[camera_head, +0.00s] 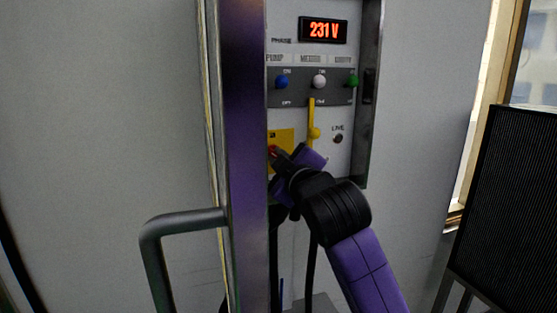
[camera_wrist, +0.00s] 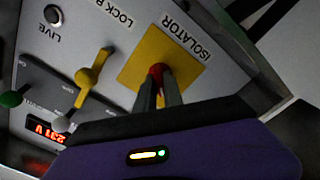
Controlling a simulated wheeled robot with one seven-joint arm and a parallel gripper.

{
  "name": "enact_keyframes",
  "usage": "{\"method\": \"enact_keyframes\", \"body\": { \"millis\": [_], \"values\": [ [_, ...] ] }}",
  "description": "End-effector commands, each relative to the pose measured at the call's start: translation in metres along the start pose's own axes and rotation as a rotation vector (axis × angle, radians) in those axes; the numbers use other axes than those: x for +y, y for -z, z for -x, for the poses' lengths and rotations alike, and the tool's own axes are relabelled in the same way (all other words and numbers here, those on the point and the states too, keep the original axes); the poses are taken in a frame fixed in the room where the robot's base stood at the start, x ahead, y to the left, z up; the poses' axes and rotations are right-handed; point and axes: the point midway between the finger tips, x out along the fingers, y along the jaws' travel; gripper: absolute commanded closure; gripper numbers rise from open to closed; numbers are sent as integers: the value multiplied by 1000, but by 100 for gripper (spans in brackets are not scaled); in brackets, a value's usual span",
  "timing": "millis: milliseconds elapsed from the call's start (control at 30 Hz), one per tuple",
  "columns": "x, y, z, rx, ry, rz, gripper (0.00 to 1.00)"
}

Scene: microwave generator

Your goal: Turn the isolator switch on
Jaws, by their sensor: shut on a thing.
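The isolator switch is a red knob on a yellow square plate (camera_head: 287,135) low on the grey control panel. In the wrist view the red knob (camera_wrist: 158,71) sits on the yellow plate (camera_wrist: 143,66) beside the word ISOLATOR. My gripper (camera_head: 275,153) reaches it from the lower right. In the wrist view the fingers of my gripper (camera_wrist: 159,88) are shut on the red knob and hide most of it, so its turn angle is hard to tell.
A yellow lever (camera_head: 314,132) stands right of the plate, beside the dark LIVE lamp (camera_head: 338,139). Blue (camera_head: 282,82), white (camera_head: 319,82) and green (camera_head: 353,80) toggles sit above. The display (camera_head: 323,30) reads 231 V. An open door edge with a handle (camera_head: 170,222) stands left.

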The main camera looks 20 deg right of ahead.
Motion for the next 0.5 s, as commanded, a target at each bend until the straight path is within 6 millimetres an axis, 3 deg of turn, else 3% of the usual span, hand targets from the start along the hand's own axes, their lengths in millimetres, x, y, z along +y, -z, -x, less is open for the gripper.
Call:
{"method": "enact_keyframes", "body": {
  "millis": [500],
  "values": [
    [-3,-2,0,-5,4,-489,100]
  ]
}}
